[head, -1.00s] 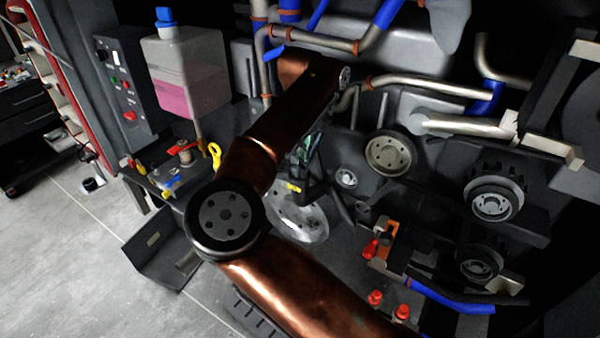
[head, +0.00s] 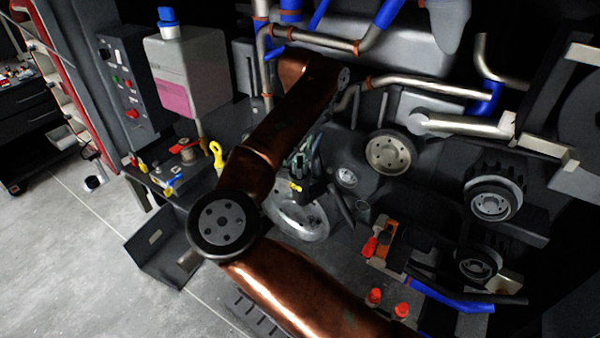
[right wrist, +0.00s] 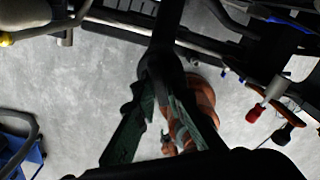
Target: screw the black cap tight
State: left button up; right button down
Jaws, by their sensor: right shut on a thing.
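My right arm crosses the middle of the head view, and its dark green gripper (head: 301,166) points down beside the engine. In the right wrist view, the two gripper fingers (right wrist: 166,100) sit on either side of a dark rounded piece, which looks like the black cap (right wrist: 163,68). The gripper is shut on it. A dark stem or neck runs from the cap to the top of that view. In the head view the cap is hard to tell from the dark parts around the fingertips. How tightly it sits cannot be seen. My left gripper is in neither current view.
A tank with pink fluid and a blue cap (head: 167,22) stands at upper left, beside a control box (head: 125,85). Pulleys (head: 388,153) and metal pipes fill the right. Red-capped posts (head: 374,296) stand low. Grey floor (head: 70,260) is open at left.

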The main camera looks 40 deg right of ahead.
jog(key=shift+w, duration=0.1)
jog(key=m, duration=0.5)
jog(key=shift+a+r+m, duration=0.1)
jog(key=shift+m, duration=0.4)
jog(key=shift+w+r+m, duration=0.1)
jog(key=shift+r+m, duration=0.1)
jog(key=shift+m, duration=1)
jog(key=c, duration=2.1)
grip_release()
jog(key=shift+a, duration=0.1)
jog(key=shift+o, duration=1)
jog(key=shift+d+f, duration=0.15)
jog(key=shift+d, duration=0.05)
jog(key=shift+o, duration=0.5)
jog(key=o, duration=0.3)
